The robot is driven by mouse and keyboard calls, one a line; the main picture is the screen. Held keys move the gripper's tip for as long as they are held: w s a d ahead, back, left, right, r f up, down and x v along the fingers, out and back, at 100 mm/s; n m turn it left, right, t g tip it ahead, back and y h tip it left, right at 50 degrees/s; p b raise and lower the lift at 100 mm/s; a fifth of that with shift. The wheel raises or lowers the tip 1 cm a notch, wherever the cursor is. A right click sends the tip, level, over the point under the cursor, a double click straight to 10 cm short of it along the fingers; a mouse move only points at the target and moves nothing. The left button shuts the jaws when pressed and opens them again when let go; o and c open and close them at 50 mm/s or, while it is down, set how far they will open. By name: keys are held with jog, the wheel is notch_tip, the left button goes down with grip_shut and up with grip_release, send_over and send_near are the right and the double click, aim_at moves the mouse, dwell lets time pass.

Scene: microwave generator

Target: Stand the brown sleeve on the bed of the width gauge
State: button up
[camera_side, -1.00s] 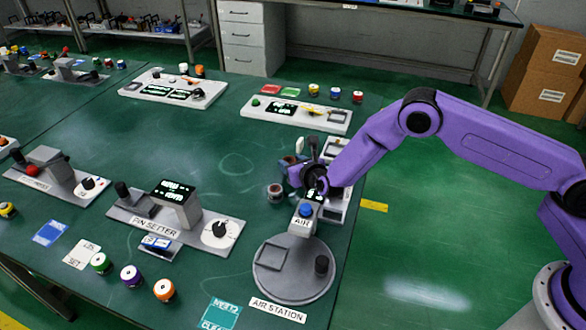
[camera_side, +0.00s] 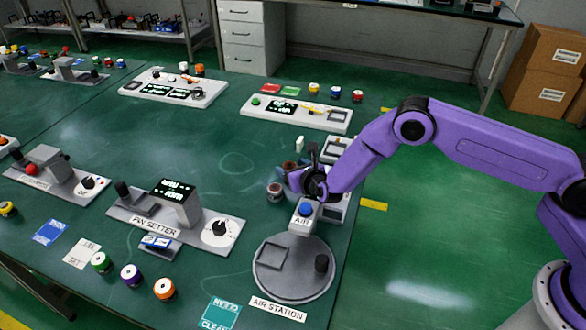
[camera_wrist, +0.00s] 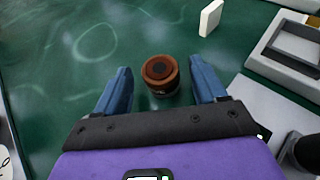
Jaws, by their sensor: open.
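The brown sleeve (camera_wrist: 160,72) stands upright on the green table between the two blue fingers of my gripper (camera_wrist: 160,88) in the wrist view. It has a dark hole in its top and a dark band. My gripper is open, with a gap on both sides of the sleeve. In the side view the sleeve (camera_side: 288,167) is partly hidden by my gripper. A grey fixture with a framed recess (camera_wrist: 290,48) is to the right in the wrist view. No readable label shows whether it is the width gauge.
A white block (camera_wrist: 210,17) stands up and right of the sleeve in the wrist view. A dark jar (camera_side: 275,190) is near my gripper.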

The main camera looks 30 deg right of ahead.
jog(key=v, duration=0.3)
jog(key=shift+r, duration=0.45)
notch_tip(320, 180, up, 6)
jog(key=shift+r, duration=0.15)
jog(key=s+d+r+m+g+h, duration=0.2)
jog(key=s+d+r+m, duration=0.2)
jog(key=s+r+m, duration=0.25)
jog(key=s+d+r+m+g+h, duration=0.2)
jog(key=s+d+r+m, duration=0.35)
jog(key=s, duration=0.25)
jog(key=s+d+r+m+g, duration=0.1)
jog(key=s+d+m+g, duration=0.1)
jog(key=s, duration=0.5)
jog(key=s+d+r+m+g+y, duration=0.1)
jog(key=s+d+m+g, duration=0.1)
jog(key=s+m, duration=0.3)
jog(key=s+g, duration=0.1)
jog(key=s, duration=0.2)
jog(key=shift+s, duration=0.25)
jog(key=shift+o, duration=0.4)
jog(key=s+d+m+g+y, duration=0.2)
jog(key=s+m+g+y, duration=0.1)
jog(key=s, duration=1.1)
jog(key=shift+s+d+r+m+g, duration=0.2)
jog(key=shift+s+r+m+g, duration=0.2)
jog(key=shift+m+g, duration=0.35)
